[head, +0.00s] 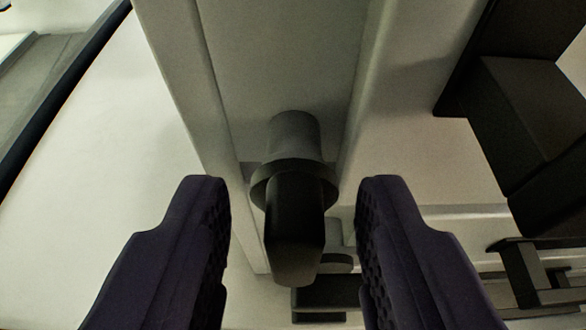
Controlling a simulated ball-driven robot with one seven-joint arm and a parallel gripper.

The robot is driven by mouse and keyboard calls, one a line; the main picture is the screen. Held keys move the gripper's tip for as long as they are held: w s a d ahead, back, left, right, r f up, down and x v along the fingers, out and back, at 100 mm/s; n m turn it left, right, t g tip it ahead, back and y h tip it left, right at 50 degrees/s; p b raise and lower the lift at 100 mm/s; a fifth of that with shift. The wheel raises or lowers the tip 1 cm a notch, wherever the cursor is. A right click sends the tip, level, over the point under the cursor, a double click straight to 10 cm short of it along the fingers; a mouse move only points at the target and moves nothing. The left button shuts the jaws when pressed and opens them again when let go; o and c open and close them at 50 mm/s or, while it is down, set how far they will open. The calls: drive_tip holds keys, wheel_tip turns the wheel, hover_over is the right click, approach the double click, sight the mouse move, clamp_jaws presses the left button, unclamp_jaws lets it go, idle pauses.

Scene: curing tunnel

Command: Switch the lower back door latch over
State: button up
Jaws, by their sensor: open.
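A dark latch (295,228) with a round collar and a stubby handle sits on a pale upright panel in the middle of the head view. Its handle points toward me and down in the picture. My gripper (292,190) is open, with one dark padded finger on each side of the latch. Gaps show between the latch and both fingers in the picture, with no contact visible. I cannot tell how far the fingertips are from the panel in depth. The view does not show whether this is the lower latch.
A pale channel-like frame (185,60) runs up behind the latch. A dark blocky part (530,115) stands at the upper right. Dark bracket-like parts (530,275) lie at the lower right. A pale smooth surface (110,130) fills the left.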

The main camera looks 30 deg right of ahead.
drive_tip(key=shift+c, duration=0.2)
clamp_jaws()
drive_tip(key=n+b, duration=0.1)
drive_tip(key=n+h+b, duration=0.1)
drive_tip(key=n+g+h, duration=0.1)
drive_tip(key=shift+w+a+f+b, duration=0.25)
drive_tip(key=shift+w+a+b, duration=0.05)
drive_tip(key=shift+b, duration=0.1)
drive_tip(key=shift+w+a+f+n+h+b, duration=0.2)
drive_tip(key=shift+n+h+b, duration=0.7)
drive_tip(key=shift+n, duration=0.85)
drive_tip(key=shift+s+a+f+n+h+b, duration=0.1)
drive_tip(key=shift+f+n+h+b, duration=0.2)
drive_tip(key=shift+n+h+b, duration=1.05)
drive_tip(key=shift+w+a+f+n+h+b, duration=0.2)
drive_tip(key=shift+n+h+b, duration=0.3)
drive_tip(key=shift+n, duration=1.6)
drive_tip(key=shift+f, duration=0.1)
